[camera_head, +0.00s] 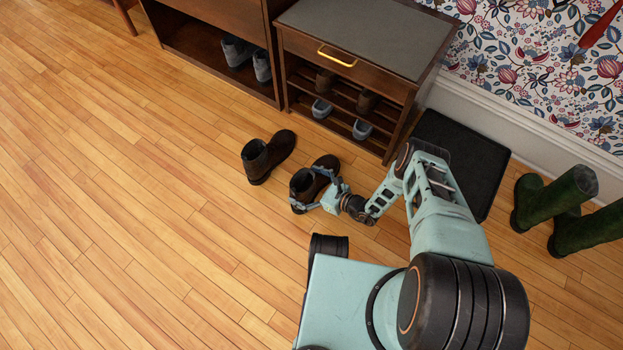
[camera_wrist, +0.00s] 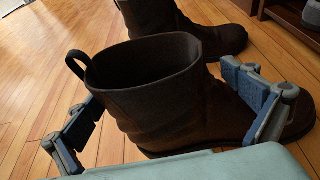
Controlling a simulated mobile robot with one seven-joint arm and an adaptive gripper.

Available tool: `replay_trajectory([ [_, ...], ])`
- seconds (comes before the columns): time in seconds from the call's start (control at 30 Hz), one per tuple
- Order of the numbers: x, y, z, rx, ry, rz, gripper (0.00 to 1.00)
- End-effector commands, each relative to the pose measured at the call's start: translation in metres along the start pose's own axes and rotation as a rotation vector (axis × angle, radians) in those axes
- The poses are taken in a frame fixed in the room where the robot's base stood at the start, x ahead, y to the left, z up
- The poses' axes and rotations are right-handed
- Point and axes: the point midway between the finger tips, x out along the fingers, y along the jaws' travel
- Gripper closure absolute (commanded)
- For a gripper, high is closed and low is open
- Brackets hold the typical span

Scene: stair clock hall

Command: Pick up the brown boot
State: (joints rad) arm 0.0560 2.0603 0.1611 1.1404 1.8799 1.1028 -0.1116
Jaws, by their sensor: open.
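Two brown boots stand on the wooden floor in the head view. The nearer brown boot (camera_head: 303,183) is at my gripper (camera_head: 316,188); the other brown boot (camera_head: 266,156) stands to its upper left. In the wrist view the nearer boot (camera_wrist: 150,85) fills the middle, upright, with its opening and a pull loop facing up. My gripper (camera_wrist: 165,110) is open, with one finger on each side of this boot's shaft. I cannot tell whether the fingers touch it. The other boot (camera_wrist: 215,27) shows behind it in the wrist view.
A shoe cabinet (camera_head: 368,38) with shoes on its racks stands behind the boots. A black mat (camera_head: 460,155) lies at its right by the wall. Green boots (camera_head: 550,200) stand at the far right. The floor at left is clear.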

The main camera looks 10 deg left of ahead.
Motion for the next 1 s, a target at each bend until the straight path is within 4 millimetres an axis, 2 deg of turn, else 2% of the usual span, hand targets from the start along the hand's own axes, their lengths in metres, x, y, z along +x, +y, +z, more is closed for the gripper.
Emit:
replay_trajectory([
  [0.17,-0.0001,-0.0001,-0.0001,0.000,0.000,0.000,0.02],
  [0.73,-0.0001,-0.0005,-0.0001,0.000,0.000,-0.001,0.65],
  [1.0,0.0000,-0.0017,0.0022,-0.002,-0.003,-0.002,0.66],
])
